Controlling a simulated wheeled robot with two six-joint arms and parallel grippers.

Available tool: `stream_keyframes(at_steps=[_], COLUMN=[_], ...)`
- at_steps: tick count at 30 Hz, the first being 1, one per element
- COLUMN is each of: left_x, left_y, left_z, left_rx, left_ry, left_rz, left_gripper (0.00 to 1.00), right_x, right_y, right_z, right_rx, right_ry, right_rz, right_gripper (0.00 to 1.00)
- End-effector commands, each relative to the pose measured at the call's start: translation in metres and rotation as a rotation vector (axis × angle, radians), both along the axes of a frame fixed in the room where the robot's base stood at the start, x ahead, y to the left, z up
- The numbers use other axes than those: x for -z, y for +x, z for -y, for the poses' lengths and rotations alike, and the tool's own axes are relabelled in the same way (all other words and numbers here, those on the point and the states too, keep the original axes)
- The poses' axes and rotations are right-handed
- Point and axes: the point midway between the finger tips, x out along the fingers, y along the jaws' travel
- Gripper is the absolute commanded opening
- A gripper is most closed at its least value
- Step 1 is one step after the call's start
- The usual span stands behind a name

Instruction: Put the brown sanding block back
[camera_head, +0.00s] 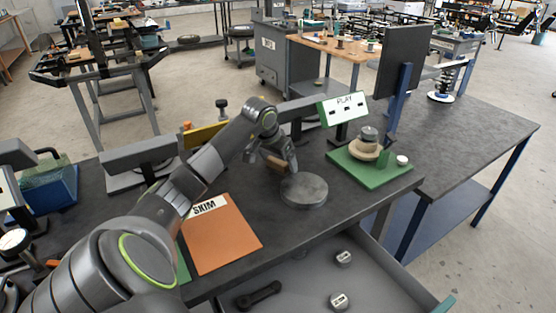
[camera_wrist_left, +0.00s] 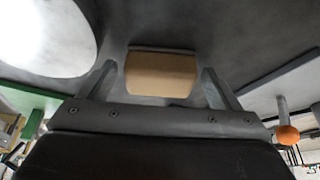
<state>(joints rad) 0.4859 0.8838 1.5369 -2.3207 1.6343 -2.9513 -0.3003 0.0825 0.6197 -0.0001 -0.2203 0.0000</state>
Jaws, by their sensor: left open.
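The brown sanding block (camera_head: 272,162) is on the dark bench top, just behind the round grey plate and partly hidden by my left gripper (camera_head: 284,160). In the left wrist view the block (camera_wrist_left: 161,76) shows a tan face with a dark strip along one edge. It lies between the two spread fingers of my left gripper (camera_wrist_left: 160,70), with a gap on each side. The left gripper is open and low over the bench. My right gripper is in neither view.
The round grey plate (camera_head: 303,191) is close in front of the gripper. An orange sheet marked SKIM (camera_head: 222,240) lies to the left. A green base (camera_head: 372,172) with stacked round parts stands to the right. An open drawer (camera_head: 300,271) holds several small parts.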

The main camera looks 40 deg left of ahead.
Motion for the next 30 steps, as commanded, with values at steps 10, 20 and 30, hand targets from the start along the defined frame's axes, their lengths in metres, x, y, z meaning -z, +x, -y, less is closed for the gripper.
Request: stream_keyframes(at_steps=[10, 20, 30], left_x=[-0.064, -0.108, -0.112], left_y=[-0.025, -0.044, -0.046], left_z=[0.002, 0.004, 0.005], left_rx=[0.001, 0.0, 0.0], left_ry=[0.006, 0.002, -0.001], left_rz=[0.003, 0.001, -0.001], left_gripper=[0.85, 0.85, 0.85], right_x=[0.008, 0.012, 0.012], right_y=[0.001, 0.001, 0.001], right_z=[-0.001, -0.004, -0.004], right_rx=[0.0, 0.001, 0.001], right_ry=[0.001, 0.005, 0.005], right_rz=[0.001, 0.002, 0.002], right_gripper=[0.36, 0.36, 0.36])
